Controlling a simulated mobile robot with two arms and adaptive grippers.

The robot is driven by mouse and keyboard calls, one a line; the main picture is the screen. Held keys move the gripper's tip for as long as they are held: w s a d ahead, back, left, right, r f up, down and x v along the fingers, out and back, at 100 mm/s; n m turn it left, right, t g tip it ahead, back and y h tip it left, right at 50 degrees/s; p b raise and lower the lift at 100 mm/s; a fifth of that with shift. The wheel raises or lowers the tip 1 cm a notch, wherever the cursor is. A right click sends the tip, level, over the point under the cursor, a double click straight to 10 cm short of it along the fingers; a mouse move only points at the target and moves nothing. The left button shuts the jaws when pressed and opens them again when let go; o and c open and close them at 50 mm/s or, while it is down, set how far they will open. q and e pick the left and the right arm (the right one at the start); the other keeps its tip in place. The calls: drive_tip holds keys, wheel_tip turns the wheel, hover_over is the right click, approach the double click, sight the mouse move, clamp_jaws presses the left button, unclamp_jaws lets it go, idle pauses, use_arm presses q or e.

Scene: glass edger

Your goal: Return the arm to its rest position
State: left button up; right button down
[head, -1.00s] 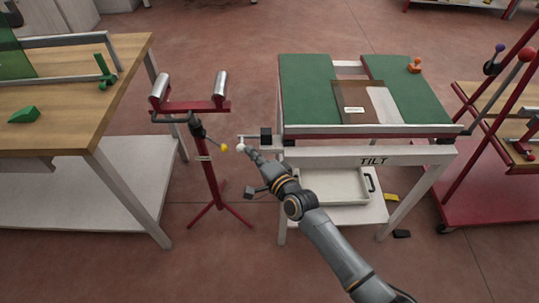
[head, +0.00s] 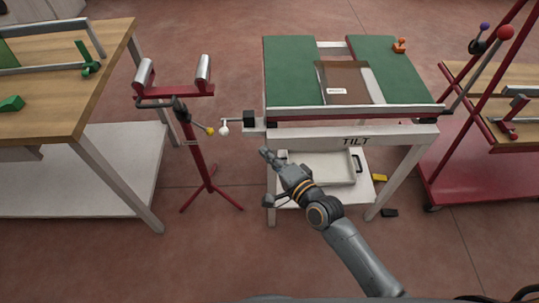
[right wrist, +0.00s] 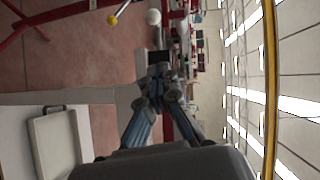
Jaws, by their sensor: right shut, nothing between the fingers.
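My right gripper (head: 265,153) is shut and empty in the head view, in front of the tilt table's left front corner. It also shows in the right wrist view (right wrist: 158,75), with its fingers together. It stands apart from the white ball knob (head: 223,130) on the lever at that corner; the knob also shows in the wrist view (right wrist: 153,17). My right arm comes in from the bottom right. My left gripper is in neither current view.
The tilt table (head: 391,141) has green pads and a brown sheet (head: 345,78) on top, with a white tray (head: 325,166) below. A red roller stand (head: 198,163) with a yellow-tipped lever is to the left. A wooden bench (head: 105,65) is far left, a red rack (head: 455,175) right.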

use_arm(q)
drive_tip(key=shift+d, duration=0.8)
use_arm(e)
drive_tip(key=shift+s+d, duration=0.15)
drive_tip(key=shift+s, duration=0.2)
